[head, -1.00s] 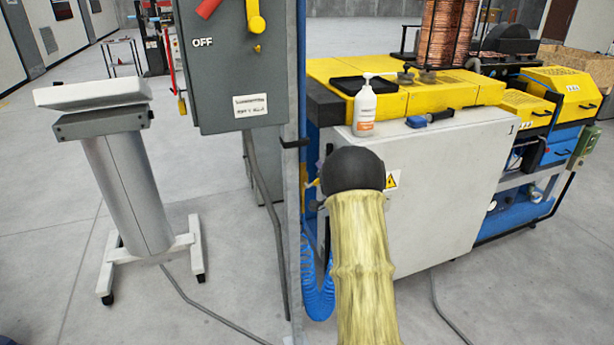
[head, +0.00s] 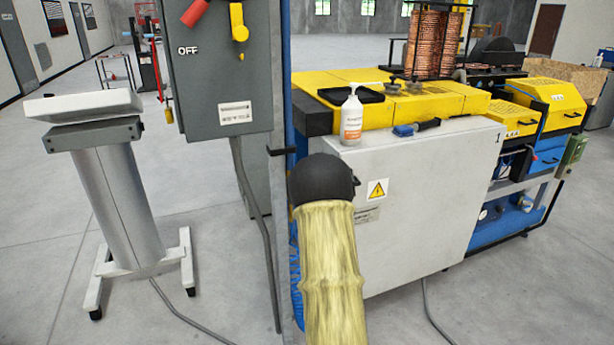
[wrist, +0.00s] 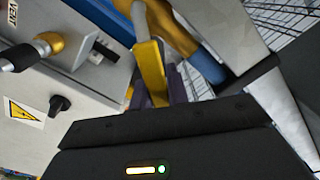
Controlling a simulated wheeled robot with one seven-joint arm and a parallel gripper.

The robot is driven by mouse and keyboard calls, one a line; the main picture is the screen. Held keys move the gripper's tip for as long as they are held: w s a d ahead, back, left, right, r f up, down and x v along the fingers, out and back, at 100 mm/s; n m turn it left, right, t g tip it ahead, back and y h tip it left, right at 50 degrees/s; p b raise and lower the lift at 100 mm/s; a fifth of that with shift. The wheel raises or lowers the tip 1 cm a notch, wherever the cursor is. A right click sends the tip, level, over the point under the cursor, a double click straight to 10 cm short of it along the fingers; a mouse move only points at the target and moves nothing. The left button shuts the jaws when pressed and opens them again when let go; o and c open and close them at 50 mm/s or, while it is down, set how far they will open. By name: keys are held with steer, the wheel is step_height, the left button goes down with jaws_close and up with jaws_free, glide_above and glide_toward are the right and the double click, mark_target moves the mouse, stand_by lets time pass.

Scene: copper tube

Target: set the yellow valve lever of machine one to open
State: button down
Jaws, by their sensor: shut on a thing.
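Machine one (head: 430,210) is the white and yellow cabinet marked 1 in the head view. The yellow valve lever (wrist: 151,72) shows in the wrist view as a flat yellow bar running down to my gripper (wrist: 160,100). My gripper is shut on its lower end, where the dark fingers are mostly hidden behind my black wrist housing. In the head view my yellow-sleeved arm and black wrist reach to the machine's left front edge and hide the lever and the fingertips. I cannot tell the lever's set position.
A grey switch box (head: 215,75) marked OFF and a grey post (head: 277,200) stand close left of my arm. A pedestal (head: 120,200) stands farther left.

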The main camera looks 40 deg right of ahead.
steer(key=shift+s+f, duration=0.1)
steer(key=shift+f, duration=0.35)
steer(key=c, duration=1.8)
jaws_free()
steer(key=shift+s+d, duration=0.1)
steer(key=shift+d, duration=0.05)
steer(key=o, duration=0.4)
steer(key=shift+o, duration=0.2)
steer(key=shift+a+r, duration=0.3)
steer(key=shift+a, duration=0.1)
steer(key=shift+r, duration=0.1)
